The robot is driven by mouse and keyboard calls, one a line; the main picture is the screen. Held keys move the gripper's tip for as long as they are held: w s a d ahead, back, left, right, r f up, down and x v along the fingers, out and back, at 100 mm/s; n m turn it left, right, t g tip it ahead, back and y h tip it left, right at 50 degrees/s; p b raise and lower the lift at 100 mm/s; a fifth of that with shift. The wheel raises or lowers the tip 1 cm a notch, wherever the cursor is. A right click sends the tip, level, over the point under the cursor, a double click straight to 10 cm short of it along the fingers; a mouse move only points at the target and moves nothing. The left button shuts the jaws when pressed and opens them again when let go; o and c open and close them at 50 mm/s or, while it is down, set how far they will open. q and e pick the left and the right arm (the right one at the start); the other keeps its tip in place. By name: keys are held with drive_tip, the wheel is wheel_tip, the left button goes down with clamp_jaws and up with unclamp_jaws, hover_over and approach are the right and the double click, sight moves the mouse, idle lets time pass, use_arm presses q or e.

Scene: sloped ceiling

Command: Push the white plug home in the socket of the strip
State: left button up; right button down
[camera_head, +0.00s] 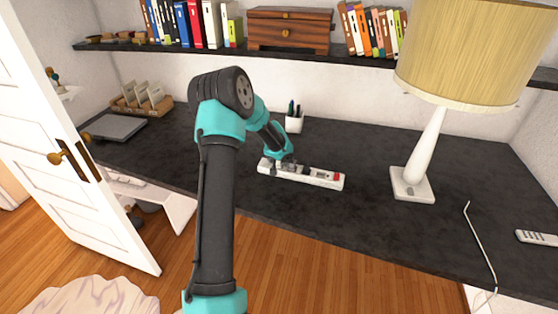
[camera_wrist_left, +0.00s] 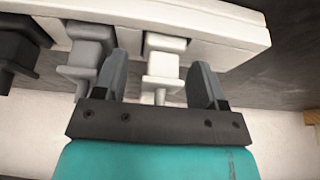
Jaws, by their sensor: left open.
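The white strip (camera_head: 316,178) lies on the dark desk, with a red switch at its right end. It also shows along the top of the left wrist view (camera_wrist_left: 225,28). The white plug (camera_wrist_left: 163,68) is at the strip, between the two fingers of my left gripper (camera_wrist_left: 160,84). The fingers are open, with a gap visible beside the plug. I cannot tell how deep the plug sits. In the head view my left gripper (camera_head: 286,163) is at the left part of the strip and hides some of it. My right gripper is not in view.
A grey plug (camera_wrist_left: 86,58) and a black plug (camera_wrist_left: 20,48) sit on the strip beside the white one, the grey close to a finger. A pen cup (camera_head: 294,124) stands behind the strip, a lamp (camera_head: 414,184) to its right. The desk (camera_head: 365,150) between strip and lamp is clear.

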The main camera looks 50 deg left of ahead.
use_arm(q)
drive_tip(key=shift+r, duration=0.1)
drive_tip(key=v, duration=1.7)
drive_tip(key=shift+s, duration=0.2)
idle(0.3)
